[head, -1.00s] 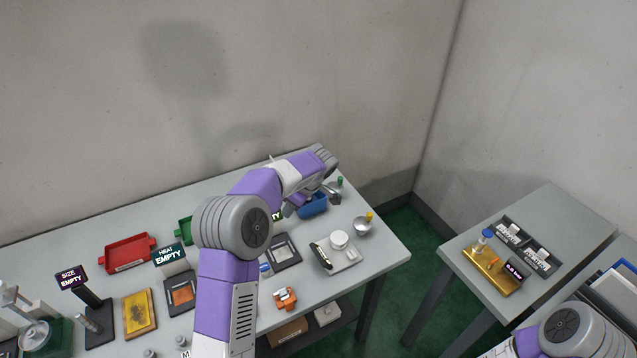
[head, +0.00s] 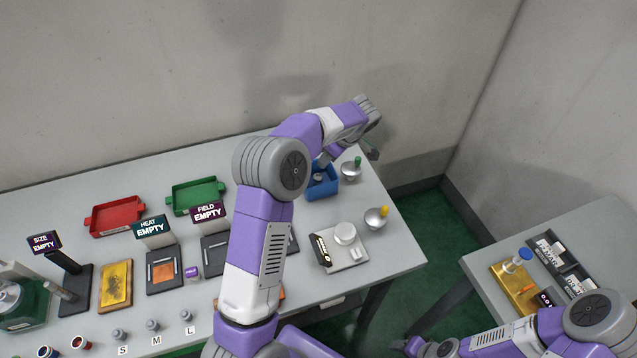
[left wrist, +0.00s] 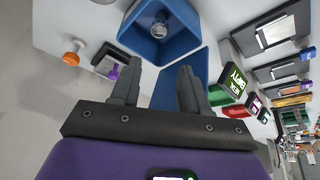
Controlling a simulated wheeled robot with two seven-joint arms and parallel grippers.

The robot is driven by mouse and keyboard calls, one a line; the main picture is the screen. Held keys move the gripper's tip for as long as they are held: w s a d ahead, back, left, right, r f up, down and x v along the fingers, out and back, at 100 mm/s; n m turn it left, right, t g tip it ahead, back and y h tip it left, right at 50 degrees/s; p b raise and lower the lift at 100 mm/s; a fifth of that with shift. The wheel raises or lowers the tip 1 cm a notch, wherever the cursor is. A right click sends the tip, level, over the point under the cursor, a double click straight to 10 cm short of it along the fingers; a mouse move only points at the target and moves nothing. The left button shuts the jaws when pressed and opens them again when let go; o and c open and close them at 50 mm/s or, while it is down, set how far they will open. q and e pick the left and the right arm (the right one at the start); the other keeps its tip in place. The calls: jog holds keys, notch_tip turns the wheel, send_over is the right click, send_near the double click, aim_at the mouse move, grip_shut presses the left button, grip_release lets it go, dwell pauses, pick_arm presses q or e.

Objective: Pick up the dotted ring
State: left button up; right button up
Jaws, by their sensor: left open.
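No dots show clearly enough on any piece to name the dotted ring for certain. A small round metallic piece (left wrist: 158,27) lies inside a blue bin (left wrist: 181,50) in the left wrist view. The blue bin also shows at the table's back right in the head view (head: 322,190), partly behind my arm. My left gripper (left wrist: 158,70) is open and empty, its fingers pointing toward the bin; in the head view its end (head: 368,148) is above the back right of the table. My right arm is at the lower right of the head view; its jaws cannot be made out.
A red tray (head: 115,216) and a green tray (head: 196,195) stand left of my left arm. A second table (head: 500,243) stands right.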

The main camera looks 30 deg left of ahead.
aim_at(317, 178)
pick_arm(q)
jog(key=b+x, duration=0.1)
jog(key=x, duration=0.3)
jog(key=b+x, duration=0.1)
jog(key=x, duration=0.2)
jog(key=d+b+x, duration=0.1)
jog(key=x, duration=0.3)
jog(key=shift+w+f, duration=0.1)
jog(key=shift+f, duration=0.45)
jog(key=c, duration=0.8)
pick_arm(e)
jog(key=f, duration=0.4)
jog(key=shift+w+f, duration=0.15)
jog(key=shift+w, duration=0.1)
pick_arm(q)
jog(key=shift+r, duration=0.15)
